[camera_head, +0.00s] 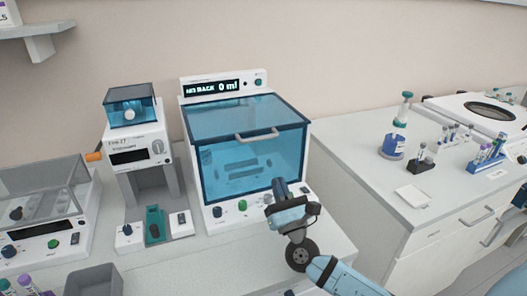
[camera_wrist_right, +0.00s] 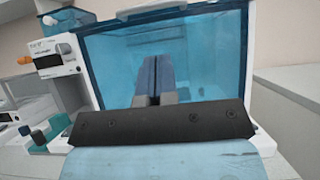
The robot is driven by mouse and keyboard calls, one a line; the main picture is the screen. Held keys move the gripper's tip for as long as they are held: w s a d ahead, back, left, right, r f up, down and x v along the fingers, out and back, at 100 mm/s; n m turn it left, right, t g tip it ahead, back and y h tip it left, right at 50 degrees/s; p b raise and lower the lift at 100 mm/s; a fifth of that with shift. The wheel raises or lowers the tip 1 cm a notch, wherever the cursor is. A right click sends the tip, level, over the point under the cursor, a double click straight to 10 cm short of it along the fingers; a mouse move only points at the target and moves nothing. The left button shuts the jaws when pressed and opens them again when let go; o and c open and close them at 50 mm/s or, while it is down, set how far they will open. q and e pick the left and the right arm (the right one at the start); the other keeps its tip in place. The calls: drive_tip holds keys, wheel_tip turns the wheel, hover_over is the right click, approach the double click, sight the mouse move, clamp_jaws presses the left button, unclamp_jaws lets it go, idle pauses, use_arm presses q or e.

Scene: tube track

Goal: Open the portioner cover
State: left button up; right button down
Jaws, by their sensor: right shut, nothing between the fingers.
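The portioner is the white machine with a clear blue cover (camera_head: 235,118) in the middle of the head view. The cover is down, and a pale bar handle (camera_head: 257,135) sits on its upper front edge. The display above it reads "NO RACK 0 ml". My right gripper (camera_head: 280,186) is in front of the lower right part of the cover, below the handle. In the right wrist view its two fingers (camera_wrist_right: 151,72) are together and empty, with the blue cover (camera_wrist_right: 215,65) behind them. I cannot tell whether they touch it. My left gripper is not in view.
A smaller white device with a blue hood (camera_head: 131,104) and an orange knob stands left of the portioner. A clear-lidded machine (camera_head: 40,195) and a grey bin (camera_head: 95,280) are further left. The right bench (camera_head: 355,150) holds a bottle and tube racks.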

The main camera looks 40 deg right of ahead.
use_arm(q)
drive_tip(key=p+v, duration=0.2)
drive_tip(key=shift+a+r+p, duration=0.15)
drive_tip(key=shift+p, duration=0.25)
use_arm(e)
drive_tip(key=x, duration=0.9)
drive_tip(key=shift+r, duration=0.25)
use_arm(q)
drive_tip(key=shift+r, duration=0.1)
use_arm(e)
drive_tip(key=shift+w+r, duration=0.1)
